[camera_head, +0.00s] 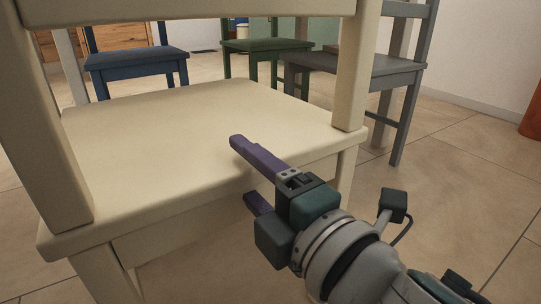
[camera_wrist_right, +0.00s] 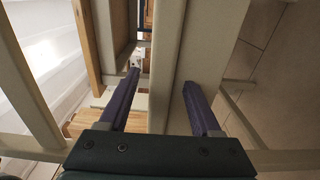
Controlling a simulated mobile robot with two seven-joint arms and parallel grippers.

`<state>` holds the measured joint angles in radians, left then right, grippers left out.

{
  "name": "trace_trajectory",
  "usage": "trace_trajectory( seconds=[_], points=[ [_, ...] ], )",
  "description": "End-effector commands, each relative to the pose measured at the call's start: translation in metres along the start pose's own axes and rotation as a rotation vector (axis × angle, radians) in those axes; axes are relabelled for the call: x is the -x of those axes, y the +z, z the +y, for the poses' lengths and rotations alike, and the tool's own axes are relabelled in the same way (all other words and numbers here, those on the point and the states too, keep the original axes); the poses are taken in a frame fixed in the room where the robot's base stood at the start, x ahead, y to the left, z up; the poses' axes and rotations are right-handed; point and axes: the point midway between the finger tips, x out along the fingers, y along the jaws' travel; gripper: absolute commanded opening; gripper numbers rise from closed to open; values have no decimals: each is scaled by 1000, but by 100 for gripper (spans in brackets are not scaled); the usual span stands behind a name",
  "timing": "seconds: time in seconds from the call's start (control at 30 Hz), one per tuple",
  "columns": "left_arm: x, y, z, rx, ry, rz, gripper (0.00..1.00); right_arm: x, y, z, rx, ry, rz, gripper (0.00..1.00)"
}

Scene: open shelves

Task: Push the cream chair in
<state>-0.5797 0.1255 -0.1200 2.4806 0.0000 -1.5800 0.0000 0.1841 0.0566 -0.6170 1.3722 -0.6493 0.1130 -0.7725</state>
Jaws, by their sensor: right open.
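The cream chair (camera_head: 190,120) fills the near part of the head view, its back posts and top rail closest to me and its seat behind them. My right gripper (camera_head: 243,168) is at the near edge of the seat, close to the right back post. It is open, with one purple finger above the seat edge and the other lower down in front of the seat's side. In the right wrist view the open fingers (camera_wrist_right: 161,80) have a cream chair part (camera_wrist_right: 205,50) between and beyond them. I cannot tell whether they touch it. My left gripper is not in view.
A blue chair (camera_head: 135,60), a green chair (camera_head: 265,46) and a grey chair (camera_head: 365,65) stand beyond the cream chair. The tiled floor (camera_head: 460,170) at the right is clear. An orange-red object (camera_head: 532,112) is at the right edge.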

Motion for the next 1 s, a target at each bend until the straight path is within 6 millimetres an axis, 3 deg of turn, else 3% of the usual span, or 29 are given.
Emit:
trace_trajectory(
  seconds=[0.07, 0.6, 1.0],
  points=[
    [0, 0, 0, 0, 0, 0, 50, 0, 0, 0, 0, 0, 0, 63],
    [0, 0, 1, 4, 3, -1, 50, 0, 0, 0, 0, 1, 0, 2],
    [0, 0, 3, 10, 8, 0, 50, 0, 0, 1, 0, 2, 0, 0]
  ],
)
